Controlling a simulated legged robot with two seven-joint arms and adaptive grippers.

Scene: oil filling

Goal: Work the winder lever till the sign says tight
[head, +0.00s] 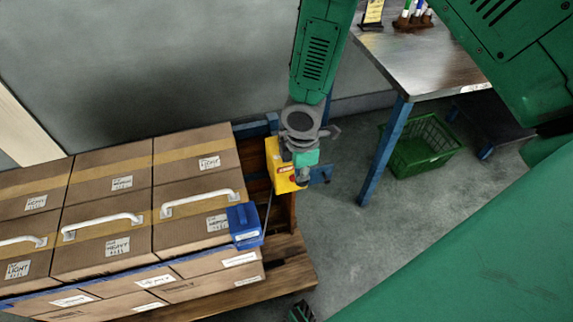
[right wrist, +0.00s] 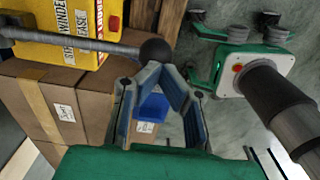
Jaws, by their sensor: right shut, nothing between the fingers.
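The yellow winder box (head: 284,178) sits at the right end of the carton stack, partly hidden behind my right gripper (head: 302,172). In the right wrist view the winder (right wrist: 60,35) carries partly cut-off lettering with the word "WINDER". Its grey lever (right wrist: 85,45) runs across to a black ball knob (right wrist: 156,51). My right gripper (right wrist: 162,72) is shut and empty, its tips just below the knob; I cannot tell if they touch it. A blue box (head: 245,226) stands at the carton edge, but no tight reading is legible.
Cartons (head: 105,190) with white handles and labels fill a wooden pallet (head: 290,268). A table (head: 430,60) with a blue leg stands at the upper right, with a green basket (head: 420,148) beneath it. Grey floor is free right of the pallet.

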